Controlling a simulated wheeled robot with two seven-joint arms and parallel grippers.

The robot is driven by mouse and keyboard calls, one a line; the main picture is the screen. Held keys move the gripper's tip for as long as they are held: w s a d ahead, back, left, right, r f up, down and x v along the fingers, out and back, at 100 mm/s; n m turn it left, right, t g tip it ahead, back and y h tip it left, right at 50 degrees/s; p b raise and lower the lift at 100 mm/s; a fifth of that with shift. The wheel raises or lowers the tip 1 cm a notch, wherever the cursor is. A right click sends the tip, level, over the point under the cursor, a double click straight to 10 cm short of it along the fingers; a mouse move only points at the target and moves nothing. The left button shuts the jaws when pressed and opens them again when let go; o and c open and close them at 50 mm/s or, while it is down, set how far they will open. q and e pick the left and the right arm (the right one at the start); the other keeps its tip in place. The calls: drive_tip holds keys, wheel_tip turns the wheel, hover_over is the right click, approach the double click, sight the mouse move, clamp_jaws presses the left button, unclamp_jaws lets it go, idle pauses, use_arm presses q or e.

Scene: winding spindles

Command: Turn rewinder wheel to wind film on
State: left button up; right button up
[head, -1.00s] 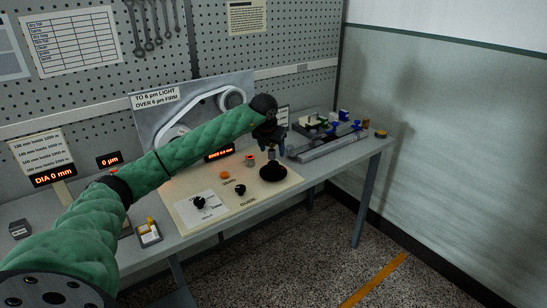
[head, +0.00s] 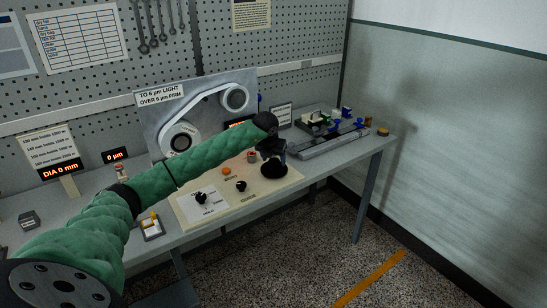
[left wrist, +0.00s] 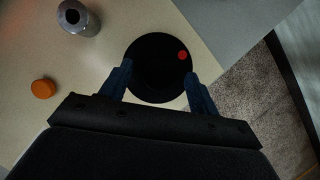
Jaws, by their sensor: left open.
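The rewinder wheel is a black disc (head: 274,170) at the right end of the beige panel. In the left wrist view the wheel (left wrist: 150,52) carries a red dot near its right side. My left gripper (head: 273,153) is just above the wheel, pointing down. In the left wrist view its open fingers (left wrist: 157,80) stand either side of the wheel's near part, with nothing gripped. I cannot tell whether they touch it. The white film band (head: 207,104) runs between an upper reel (head: 236,97) and a lower reel (head: 181,140). My right gripper is not in view.
An orange button (head: 227,170), a red-topped grey post (head: 252,156) and two black knobs (head: 241,186) sit on the panel (head: 215,215) left of the wheel. A grey tray with blue parts (head: 335,137) stands to the right. Displays read "DIA 0 mm" (head: 59,171) and "0 µm" (head: 115,156).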

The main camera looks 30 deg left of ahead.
use_arm(q)
drive_tip(key=shift+w+f, duration=0.1)
drive_tip(key=shift+f, duration=0.1)
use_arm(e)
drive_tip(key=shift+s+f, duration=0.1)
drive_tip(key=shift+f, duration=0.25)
use_arm(q)
drive_tip(key=shift+c, duration=0.4)
drive_tip(key=c, duration=0.9)
